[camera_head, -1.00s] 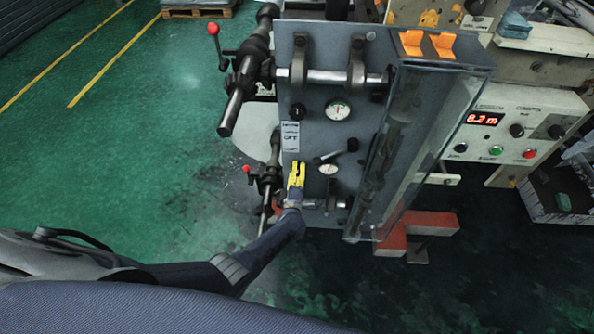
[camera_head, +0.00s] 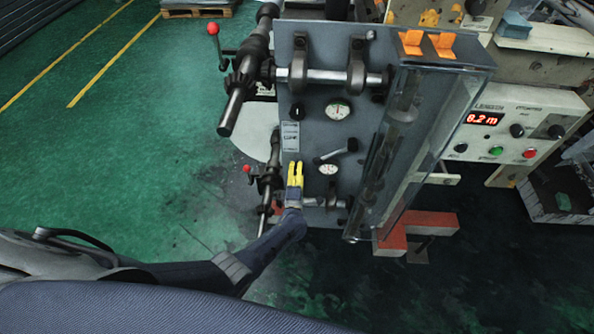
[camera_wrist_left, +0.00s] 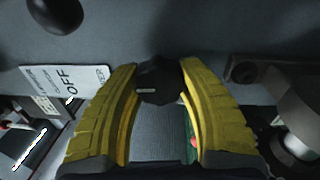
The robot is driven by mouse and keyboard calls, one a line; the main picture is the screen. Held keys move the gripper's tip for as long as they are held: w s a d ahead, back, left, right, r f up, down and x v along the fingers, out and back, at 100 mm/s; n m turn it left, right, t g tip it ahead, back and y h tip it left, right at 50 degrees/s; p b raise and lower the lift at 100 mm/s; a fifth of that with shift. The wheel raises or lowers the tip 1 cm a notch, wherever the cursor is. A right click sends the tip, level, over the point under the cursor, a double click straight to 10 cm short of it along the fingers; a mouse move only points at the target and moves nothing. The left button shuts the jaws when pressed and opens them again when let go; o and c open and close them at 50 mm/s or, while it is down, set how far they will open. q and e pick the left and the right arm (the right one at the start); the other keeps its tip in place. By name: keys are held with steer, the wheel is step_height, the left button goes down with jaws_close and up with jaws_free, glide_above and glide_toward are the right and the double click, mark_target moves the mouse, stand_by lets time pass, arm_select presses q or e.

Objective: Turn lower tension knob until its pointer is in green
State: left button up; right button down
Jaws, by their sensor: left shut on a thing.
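The lower tension knob (camera_wrist_left: 160,82) is a dark faceted knob on the grey panel, seen in the left wrist view between the yellow fingers of my left gripper (camera_wrist_left: 160,100). The fingers are shut on it. In the head view my left gripper (camera_head: 295,172) is at the panel's lower left and hides the knob. The lower gauge (camera_head: 329,169), a small white dial, is just right of the gripper; its pointer and green zone are too small to read. My right gripper is not in view.
The upper black knob (camera_head: 297,112) and upper gauge (camera_head: 337,110) are higher on the panel. A lever (camera_head: 337,155) with a black end sits just above the lower gauge. A white label (camera_head: 290,135) is above the gripper. A red-tipped lever (camera_head: 247,169) and roller shaft stand left.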

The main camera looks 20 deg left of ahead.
arm_select(q)
steer(key=shift+w+a+r, duration=0.1)
steer(key=shift+r, duration=0.05)
steer(key=o, duration=1.3)
steer(key=shift+v, duration=6.1)
